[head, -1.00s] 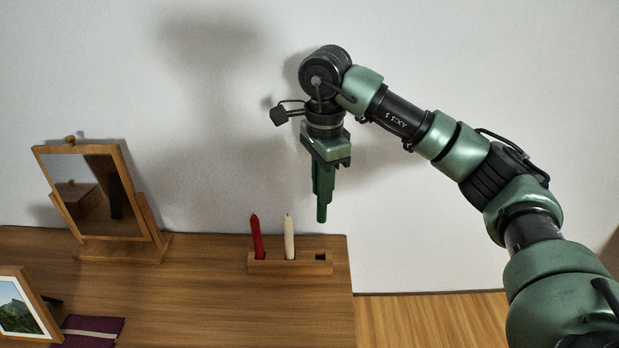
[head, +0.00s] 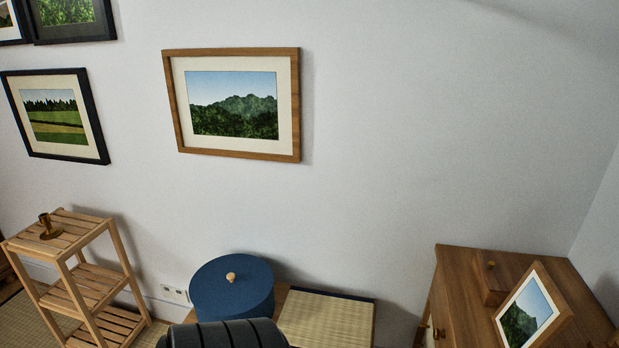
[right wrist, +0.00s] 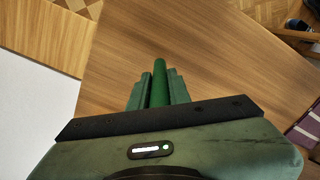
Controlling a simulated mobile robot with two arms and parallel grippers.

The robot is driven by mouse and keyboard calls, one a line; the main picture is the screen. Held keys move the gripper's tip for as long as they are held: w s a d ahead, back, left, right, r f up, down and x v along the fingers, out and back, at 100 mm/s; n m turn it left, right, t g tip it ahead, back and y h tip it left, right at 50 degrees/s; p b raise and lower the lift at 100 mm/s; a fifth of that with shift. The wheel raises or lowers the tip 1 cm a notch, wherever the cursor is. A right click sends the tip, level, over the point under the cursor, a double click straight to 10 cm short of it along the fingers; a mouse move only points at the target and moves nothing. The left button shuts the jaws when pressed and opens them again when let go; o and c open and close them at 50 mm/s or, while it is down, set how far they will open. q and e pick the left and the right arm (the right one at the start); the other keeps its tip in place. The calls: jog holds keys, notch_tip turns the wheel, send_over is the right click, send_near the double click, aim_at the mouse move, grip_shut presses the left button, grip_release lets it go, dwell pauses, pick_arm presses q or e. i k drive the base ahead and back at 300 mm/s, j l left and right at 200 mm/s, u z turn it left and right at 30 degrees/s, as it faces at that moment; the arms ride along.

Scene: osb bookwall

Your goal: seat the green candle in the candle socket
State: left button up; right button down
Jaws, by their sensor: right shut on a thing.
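In the right wrist view my right gripper (right wrist: 161,80) is shut on the green candle (right wrist: 159,88), which lies between its two fingers and reaches past their tips. Brown wood surface shows beyond the candle. The wooden block with the candle socket is not visible in either view now; the earlier head view showed it with a red and a white candle and an empty hole at its right end. My left gripper is not in view.
The head view shows a slatted shelf (head: 75,238) with a brass candlestick (head: 48,230), a round blue box (head: 232,288), a woven-topped box (head: 327,318) and a wooden cabinet (head: 455,285) with a framed picture (head: 530,308). A purple item (right wrist: 306,130) is at the wrist view's right.

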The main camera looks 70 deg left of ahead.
aim_at(50, 233)
jog(key=j+u, duration=0.15)
jog(key=u, duration=1.85)
jog(key=i+j+u, duration=0.1)
jog(key=j+u, duration=0.15)
jog(key=u, duration=0.2)
jog(key=i+j+u, duration=0.2)
jog(key=u, duration=0.2)
jog(key=i+j+u, duration=0.15)
jog(key=u, duration=0.3)
jog(key=i+j+u, duration=0.1)
jog(key=u, duration=0.3)
jog(key=i+u, duration=0.3)
jog(key=u, duration=0.15)
